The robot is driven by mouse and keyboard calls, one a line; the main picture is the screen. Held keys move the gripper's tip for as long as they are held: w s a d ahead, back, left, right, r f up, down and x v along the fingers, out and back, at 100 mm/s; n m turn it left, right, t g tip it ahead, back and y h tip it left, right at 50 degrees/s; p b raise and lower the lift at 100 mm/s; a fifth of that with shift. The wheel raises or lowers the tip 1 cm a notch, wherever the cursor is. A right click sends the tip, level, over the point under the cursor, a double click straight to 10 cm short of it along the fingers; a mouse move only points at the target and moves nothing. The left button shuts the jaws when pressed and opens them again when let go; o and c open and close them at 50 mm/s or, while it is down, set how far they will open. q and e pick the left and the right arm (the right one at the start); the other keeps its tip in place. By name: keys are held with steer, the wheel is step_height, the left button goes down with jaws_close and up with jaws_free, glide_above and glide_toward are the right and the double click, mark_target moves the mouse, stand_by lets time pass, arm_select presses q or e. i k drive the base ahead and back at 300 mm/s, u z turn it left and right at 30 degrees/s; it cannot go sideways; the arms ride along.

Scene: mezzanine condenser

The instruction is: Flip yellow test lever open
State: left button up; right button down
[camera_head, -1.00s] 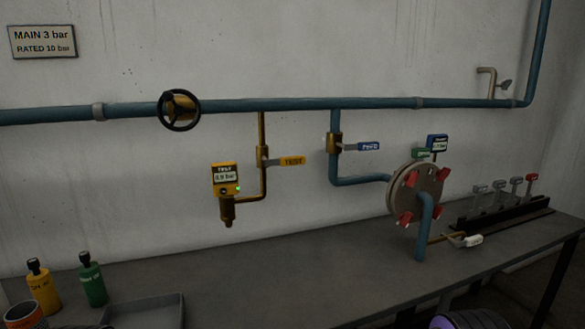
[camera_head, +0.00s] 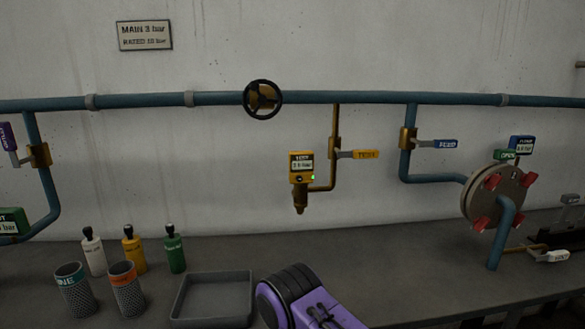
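The yellow test lever (camera_head: 362,154) sticks out to the right, roughly horizontal, from a brass valve (camera_head: 334,147) on a thin vertical brass pipe below the blue main pipe. A yellow test gauge (camera_head: 301,164) with a small display and a green light hangs at the lower left end of that brass pipe. A purple and black part of my arm shows at the bottom centre, below and left of the lever and well apart from it. No gripper fingers show in the head view.
A black handwheel (camera_head: 262,99) sits on the blue main pipe (camera_head: 380,98). A blue lever (camera_head: 440,143) is right of the test lever, above a flanged cover (camera_head: 492,196) with red clamps. Bottles, mesh cups and a grey tray (camera_head: 213,298) stand on the bench at left.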

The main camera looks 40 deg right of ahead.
mark_target(368, 154)
steer(key=u, duration=0.25)
steer(key=k, duration=0.5)
steer(key=z, duration=1.45)
